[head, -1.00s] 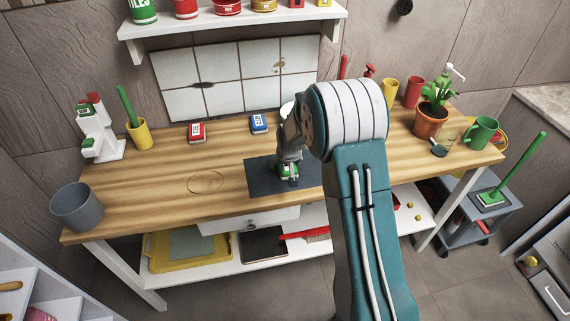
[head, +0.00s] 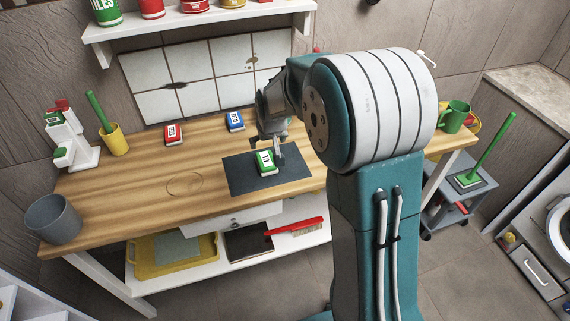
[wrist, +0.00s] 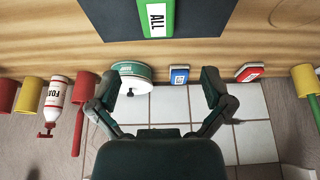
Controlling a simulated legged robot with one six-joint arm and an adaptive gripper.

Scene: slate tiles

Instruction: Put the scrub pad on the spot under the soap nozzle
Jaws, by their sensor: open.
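A green block with a white label, which I take for the scrub pad (head: 265,162), lies on a dark mat (head: 240,180) on the wooden bench. Part of it, with the letters "ALL", shows at the top of the wrist view (wrist: 157,18). My gripper (head: 268,146) is open and empty, just behind and above the block. In the wrist view its fingers (wrist: 163,92) are spread apart with nothing between them. A white stand with red and green parts (head: 75,140), perhaps the soap nozzle, is at the bench's left end. I cannot make out a spot under it.
A red block (head: 174,134) and a blue block (head: 235,121) lie behind the mat. A yellow cup with a green handle (head: 115,140) and a grey bucket (head: 54,219) are at left. The bench around a faint ring (head: 185,186) is clear.

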